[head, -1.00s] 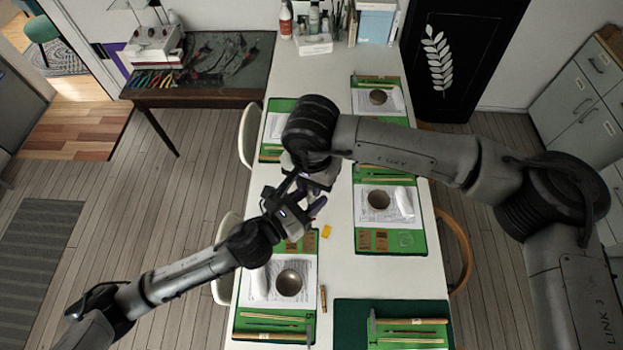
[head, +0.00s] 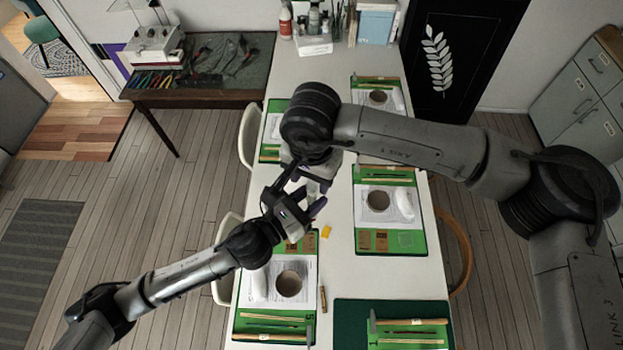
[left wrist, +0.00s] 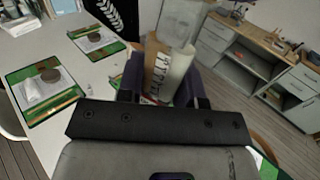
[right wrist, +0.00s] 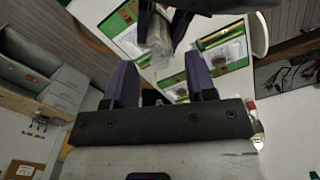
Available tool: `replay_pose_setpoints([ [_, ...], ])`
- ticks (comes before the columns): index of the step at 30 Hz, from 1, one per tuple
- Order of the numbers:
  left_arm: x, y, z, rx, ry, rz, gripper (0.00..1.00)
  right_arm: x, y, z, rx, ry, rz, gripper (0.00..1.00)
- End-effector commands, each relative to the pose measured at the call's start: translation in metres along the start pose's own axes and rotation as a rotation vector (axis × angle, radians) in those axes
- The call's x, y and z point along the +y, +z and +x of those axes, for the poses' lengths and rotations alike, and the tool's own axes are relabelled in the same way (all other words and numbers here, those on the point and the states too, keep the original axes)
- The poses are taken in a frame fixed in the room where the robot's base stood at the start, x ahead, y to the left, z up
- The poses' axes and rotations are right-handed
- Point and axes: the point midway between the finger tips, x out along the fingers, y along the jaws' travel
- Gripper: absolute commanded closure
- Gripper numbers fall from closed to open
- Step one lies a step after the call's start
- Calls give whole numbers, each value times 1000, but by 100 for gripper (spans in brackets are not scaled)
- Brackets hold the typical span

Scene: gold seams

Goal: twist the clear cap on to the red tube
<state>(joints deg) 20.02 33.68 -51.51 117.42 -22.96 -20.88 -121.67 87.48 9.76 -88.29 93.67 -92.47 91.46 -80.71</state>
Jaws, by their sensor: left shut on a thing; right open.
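My left gripper (left wrist: 160,88) is shut on the tube (left wrist: 172,72), which shows a brown and white label and a little red low down. The clear cap (left wrist: 184,20) is at the tube's upper end, in line with it; I cannot tell how tightly it sits. In the right wrist view the clear cap (right wrist: 159,42) lies beyond and between the purple fingers of my right gripper (right wrist: 160,72), which is open and apart from it. In the head view my left gripper (head: 302,210) is just below my right gripper (head: 315,182), over the table; the tube is mostly hidden there.
The white table (head: 340,270) below holds several green mats (head: 428,235) with bowls, papers and sticks. A small yellow piece (head: 326,231) lies beside the grippers. A dark green mat (head: 350,320) is at the near end. Bottles and boxes stand at the far end.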

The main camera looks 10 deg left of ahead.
Motion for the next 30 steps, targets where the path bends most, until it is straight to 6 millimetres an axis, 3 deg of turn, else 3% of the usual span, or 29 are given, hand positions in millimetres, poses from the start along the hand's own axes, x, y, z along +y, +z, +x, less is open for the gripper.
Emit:
replay_pose_setpoints([
  [9,0,0,0,-1,0,0,100,0,0,-60,3,-2,0,49],
  [15,0,0,0,-1,0,0,100,0,0,-85,2,0,0,49],
  [30,0,0,0,0,0,0,100,0,0,-97,0,1,-1,49],
])
